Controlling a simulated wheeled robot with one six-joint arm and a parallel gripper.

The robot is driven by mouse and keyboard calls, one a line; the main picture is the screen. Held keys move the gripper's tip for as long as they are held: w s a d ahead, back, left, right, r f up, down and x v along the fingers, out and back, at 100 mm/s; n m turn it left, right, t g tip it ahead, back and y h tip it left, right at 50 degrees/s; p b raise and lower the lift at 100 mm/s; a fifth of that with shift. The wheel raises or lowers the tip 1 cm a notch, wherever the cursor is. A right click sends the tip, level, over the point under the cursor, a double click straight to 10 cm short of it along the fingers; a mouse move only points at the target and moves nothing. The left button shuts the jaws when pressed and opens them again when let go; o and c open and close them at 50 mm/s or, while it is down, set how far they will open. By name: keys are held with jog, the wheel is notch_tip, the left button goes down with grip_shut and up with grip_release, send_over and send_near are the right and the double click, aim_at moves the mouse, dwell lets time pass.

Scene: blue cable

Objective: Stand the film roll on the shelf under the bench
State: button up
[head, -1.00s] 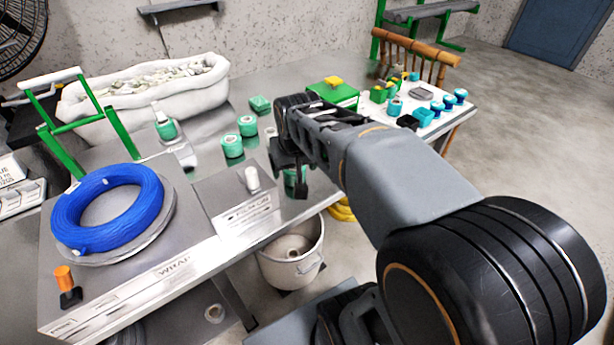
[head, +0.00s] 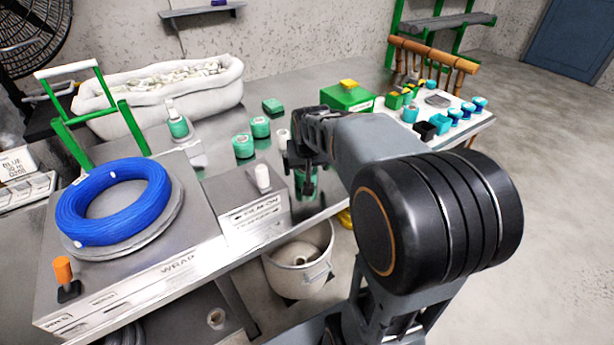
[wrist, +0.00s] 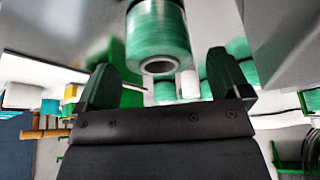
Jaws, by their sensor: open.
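A green film roll (head: 306,180) stands near the bench's front edge, right of the label box, partly hidden by my gripper. In the wrist view the film roll (wrist: 158,38) shows its pale hollow core and lies ahead of the gap between my fingers. My gripper (wrist: 163,78) is open and empty. In the head view my gripper (head: 300,172) is close to the roll; I cannot tell if it touches.
Several other green rolls (head: 243,146) stand farther back on the bench. A white knob (head: 263,178) stands on the box left of my gripper. A pale bucket (head: 300,262) sits below the bench front. A blue cable coil (head: 113,200) lies at left.

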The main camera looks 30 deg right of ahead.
aim_at(305, 173)
jog(key=b+x, duration=0.1)
jog(key=x, duration=0.3)
jog(key=shift+f, duration=0.2)
jog(key=shift+r, duration=0.1)
jog(key=shift+c, duration=0.4)
jog(key=c, duration=1.1)
